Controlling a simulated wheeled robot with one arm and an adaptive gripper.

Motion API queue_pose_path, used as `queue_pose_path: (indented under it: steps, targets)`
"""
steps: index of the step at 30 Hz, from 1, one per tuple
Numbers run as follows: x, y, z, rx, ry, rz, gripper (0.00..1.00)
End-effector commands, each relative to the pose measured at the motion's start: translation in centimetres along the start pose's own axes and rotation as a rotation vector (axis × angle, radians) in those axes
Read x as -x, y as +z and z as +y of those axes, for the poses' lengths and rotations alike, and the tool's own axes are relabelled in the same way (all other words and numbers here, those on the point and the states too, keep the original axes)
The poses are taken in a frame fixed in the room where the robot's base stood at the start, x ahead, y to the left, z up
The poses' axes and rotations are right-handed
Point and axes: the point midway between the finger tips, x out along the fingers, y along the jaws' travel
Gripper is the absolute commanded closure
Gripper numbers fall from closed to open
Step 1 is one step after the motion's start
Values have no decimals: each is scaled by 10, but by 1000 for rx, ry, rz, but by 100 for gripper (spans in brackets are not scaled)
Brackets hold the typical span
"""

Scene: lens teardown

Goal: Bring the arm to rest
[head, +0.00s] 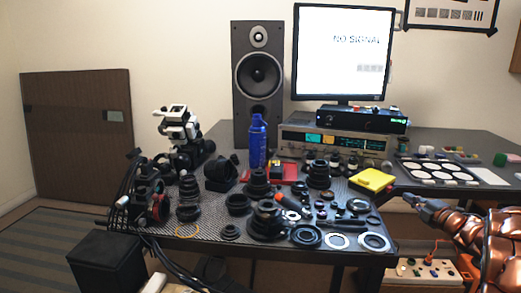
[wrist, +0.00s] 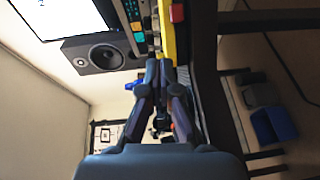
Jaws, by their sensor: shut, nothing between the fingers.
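My gripper (head: 420,203) is at the right in the head view, at the end of my copper-coloured arm. It is just off the table's right front edge, to the right of the yellow box (head: 372,180), and holds nothing. In the wrist view my gripper (wrist: 160,64) shows its dark fingers together and empty. The wrist picture is turned on its side. There the table edge and a yellow strip lie close to the fingertips; I cannot tell the exact gap.
The table (head: 330,250) carries several black lens parts and rings near its front edge. A power strip (head: 425,270) lies low at the right. Blue bins (wrist: 272,124) show in the wrist view.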

Motion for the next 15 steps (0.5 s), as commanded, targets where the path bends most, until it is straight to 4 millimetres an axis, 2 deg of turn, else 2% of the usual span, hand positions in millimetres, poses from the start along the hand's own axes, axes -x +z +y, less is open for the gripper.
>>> queue_pose_path:
  steps: [1, 3, 8, 15]
  targets:
    - [-3, -2, 29, -14, -17, -53, 100]
    - [-4, 1, 52, -51, -42, -138, 100]
    - [6, 0, 94, -159, -94, -330, 100]
    - [44, -21, 140, -369, -161, -596, 100]
